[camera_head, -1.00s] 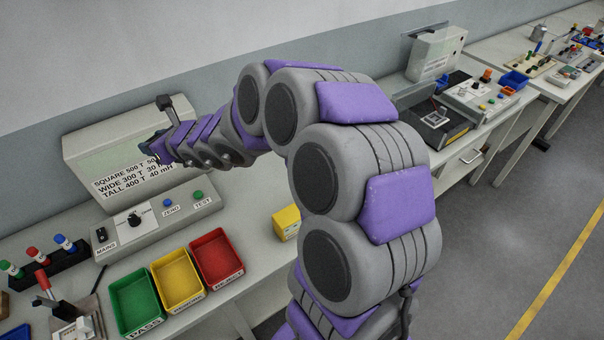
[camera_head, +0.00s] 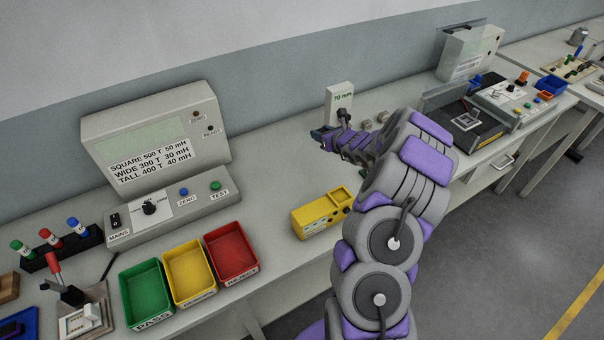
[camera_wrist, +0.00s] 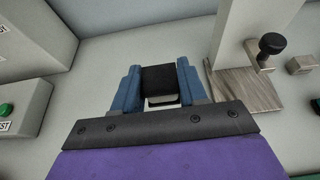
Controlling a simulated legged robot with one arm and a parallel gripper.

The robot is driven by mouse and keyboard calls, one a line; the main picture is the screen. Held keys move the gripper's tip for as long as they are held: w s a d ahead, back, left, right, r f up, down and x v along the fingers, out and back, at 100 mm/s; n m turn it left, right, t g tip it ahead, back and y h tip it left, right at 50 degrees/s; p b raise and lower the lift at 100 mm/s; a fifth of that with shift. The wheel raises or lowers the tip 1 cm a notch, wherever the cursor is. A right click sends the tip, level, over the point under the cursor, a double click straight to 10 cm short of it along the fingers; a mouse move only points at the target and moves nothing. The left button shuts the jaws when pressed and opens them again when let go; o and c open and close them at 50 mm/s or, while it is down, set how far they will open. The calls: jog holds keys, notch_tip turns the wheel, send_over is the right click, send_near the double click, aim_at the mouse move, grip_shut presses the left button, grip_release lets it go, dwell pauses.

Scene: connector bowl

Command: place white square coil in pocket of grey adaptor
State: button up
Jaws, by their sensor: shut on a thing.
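My gripper (camera_head: 324,138) is over the bench, left of the white 70 mm block. In the wrist view its blue fingers (camera_wrist: 159,85) are shut on a black block with a pale lower edge (camera_wrist: 162,100), which looks like the wound part and flange of the white square coil. The fingers hide its sides. A small grey square piece with a dark middle (camera_head: 467,121) lies on the black bed of the right-hand machine and may be the grey adaptor. It is too small to be sure, and my gripper is well to its left.
The 70 mm block (camera_head: 339,99) stands close to my gripper, with a wooden base (camera_wrist: 245,92) and black knob (camera_wrist: 271,45). A yellow box (camera_head: 314,217) sits nearer the front. Green, yellow and red trays (camera_head: 231,235) and a tester (camera_head: 160,140) fill the left.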

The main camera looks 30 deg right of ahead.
jog(key=b, duration=0.2)
send_over(323, 162)
notch_tip(323, 162, down, 8)
jog(key=shift+f, duration=0.2)
notch_tip(323, 162, down, 3)
jog(key=shift+r+b, duration=0.1)
jog(key=shift+b, duration=0.2)
jog(key=shift+r, duration=0.1)
jog(key=shift+a, duration=0.1)
jog(key=o, duration=1)
jog(key=shift+o, duration=0.2)
